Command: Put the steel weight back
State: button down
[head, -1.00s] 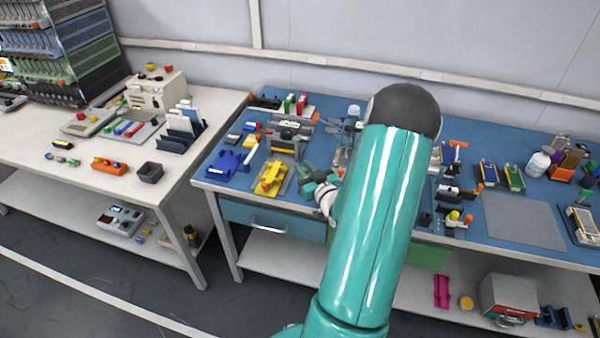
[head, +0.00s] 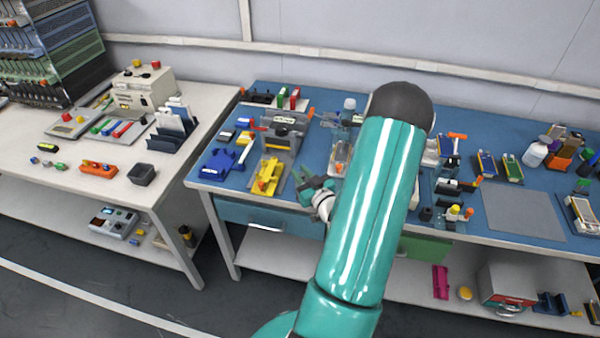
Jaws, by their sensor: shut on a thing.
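My gripper (head: 314,181) is near the front edge of the blue bench, just right of the yellow fixture (head: 267,176). I cannot pick out the steel weight with certainty. A grey fixture (head: 277,137) with a white label stands behind the yellow one, left of and beyond my gripper.
A blue holder (head: 222,161) lies left of the yellow fixture. My arm hides the middle of the blue bench (head: 322,119). A bare grey mat (head: 522,214) lies at right. A white bench (head: 62,174) with a black bin (head: 142,174) stands at left.

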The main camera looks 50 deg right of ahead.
jog(key=shift+s+r, duration=0.1)
jog(key=shift+s, duration=0.2)
jog(key=shift+w+f, duration=0.15)
jog(key=shift+f, duration=0.05)
jog(key=c, duration=1.5)
grip_release()
jog(key=shift+o, duration=1.1)
jog(key=shift+r, duration=0.15)
